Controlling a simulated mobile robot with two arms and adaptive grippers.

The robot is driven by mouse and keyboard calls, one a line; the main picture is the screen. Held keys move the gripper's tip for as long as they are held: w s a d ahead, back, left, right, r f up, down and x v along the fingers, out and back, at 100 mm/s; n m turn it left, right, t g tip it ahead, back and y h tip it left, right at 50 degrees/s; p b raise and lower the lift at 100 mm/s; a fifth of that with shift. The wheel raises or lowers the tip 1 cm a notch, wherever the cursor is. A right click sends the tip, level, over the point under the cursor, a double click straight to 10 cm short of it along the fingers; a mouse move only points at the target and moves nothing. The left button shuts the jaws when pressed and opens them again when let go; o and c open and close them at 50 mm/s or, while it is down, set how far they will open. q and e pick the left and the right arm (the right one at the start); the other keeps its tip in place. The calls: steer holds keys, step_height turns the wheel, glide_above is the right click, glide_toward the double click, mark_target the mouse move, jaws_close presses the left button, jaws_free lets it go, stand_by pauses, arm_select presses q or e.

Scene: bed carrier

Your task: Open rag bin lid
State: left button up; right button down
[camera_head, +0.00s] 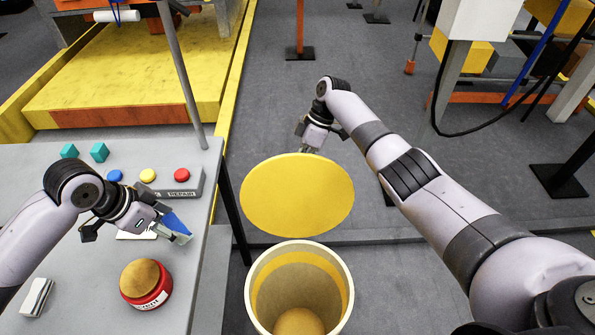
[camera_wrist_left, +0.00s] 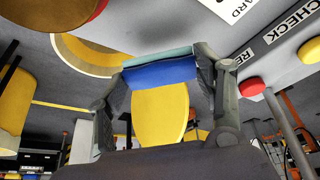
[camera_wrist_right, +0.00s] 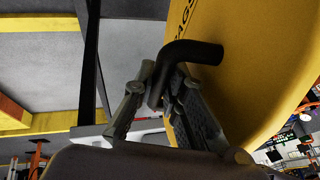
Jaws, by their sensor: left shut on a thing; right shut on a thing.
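The round yellow lid (camera_head: 297,193) is raised off the rag bin (camera_head: 347,300) and hangs tilted beyond its far rim. The bin's mouth is uncovered. My right gripper (camera_head: 308,148) is behind the lid, its fingertips partly hidden in the head view. In the right wrist view it is shut on the lid's black bent handle (camera_wrist_right: 195,52). My left gripper (camera_head: 168,230) is over the grey table, shut on a flat blue piece (camera_head: 176,223) with a teal edge, which also shows in the left wrist view (camera_wrist_left: 160,73).
Grey floor lies open beyond the lid.

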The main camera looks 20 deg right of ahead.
arm_select(q)
steer(key=shift+w+f, duration=0.2)
steer(key=shift+f, duration=0.3)
arm_select(e)
steer(key=shift+w+d+f, duration=0.1)
steer(key=shift+w+f, duration=0.1)
steer(key=shift+f, duration=0.2)
arm_select(q)
steer(key=shift+w+r, duration=0.1)
steer(key=shift+w, duration=0.05)
arm_select(e)
steer(key=shift+w+r, duration=0.1)
steer(key=shift+w, duration=0.05)
arm_select(q)
steer(key=shift+s, duration=0.2)
arm_select(e)
steer(key=c, duration=1.9)
jaws_free()
steer(key=shift+r, duration=0.15)
arm_select(q)
steer(key=shift+w, duration=0.1)
arm_select(e)
steer(key=v, duration=1.2)
